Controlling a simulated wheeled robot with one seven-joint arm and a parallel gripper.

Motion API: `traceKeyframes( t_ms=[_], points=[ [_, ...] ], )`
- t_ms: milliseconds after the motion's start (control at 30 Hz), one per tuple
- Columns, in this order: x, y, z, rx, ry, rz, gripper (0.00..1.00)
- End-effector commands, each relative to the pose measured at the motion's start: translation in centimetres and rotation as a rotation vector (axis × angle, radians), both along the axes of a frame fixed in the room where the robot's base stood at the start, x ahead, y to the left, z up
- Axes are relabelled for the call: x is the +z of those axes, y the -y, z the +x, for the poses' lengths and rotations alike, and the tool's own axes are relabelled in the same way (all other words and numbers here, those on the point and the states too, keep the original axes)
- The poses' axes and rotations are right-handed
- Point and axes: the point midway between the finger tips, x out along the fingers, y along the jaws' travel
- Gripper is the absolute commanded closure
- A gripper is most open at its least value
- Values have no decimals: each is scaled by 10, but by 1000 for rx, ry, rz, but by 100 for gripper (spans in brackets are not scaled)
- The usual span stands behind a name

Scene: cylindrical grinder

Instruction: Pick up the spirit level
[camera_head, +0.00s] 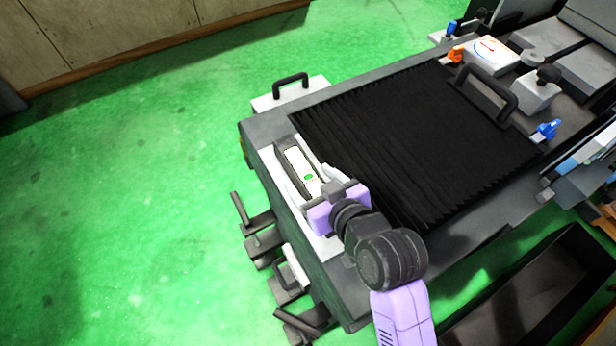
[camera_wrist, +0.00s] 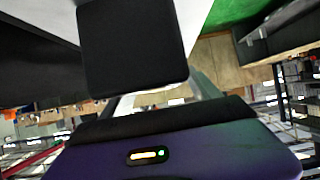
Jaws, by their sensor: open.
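The spirit level (camera_head: 298,163) is a narrow bar with a pale face, dark edges and a small green vial. It lies on a white plate at the left end of the machine table in the head view. My gripper (camera_head: 322,182) is open at the near end of the level, close to or over it. My purple gripper body hides part of that end. I cannot tell whether the fingers touch the level. In the wrist view a dark block, which seems part of my gripper (camera_wrist: 135,48), fills the upper middle. I cannot make out the level there.
A ribbed black bellows cover (camera_head: 400,130) lies just right of the level. A black handle (camera_head: 290,82) stands behind it. Several dark levers (camera_head: 262,240) stick out from the table's left side. Green floor (camera_head: 130,190) is clear to the left.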

Motion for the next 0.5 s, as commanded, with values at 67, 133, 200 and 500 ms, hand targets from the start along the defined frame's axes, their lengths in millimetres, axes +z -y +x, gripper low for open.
traceKeyframes(
  t_ms=[67, 133, 200, 500],
  points=[
    [-4, -5, 7, 1, 0, 0, 29],
    [-7, -7, 10, 0, -1, 1, 29],
    [-8, -8, 11, 0, -1, 1, 29],
    [-8, -8, 11, 0, -1, 1, 51]
  ],
)
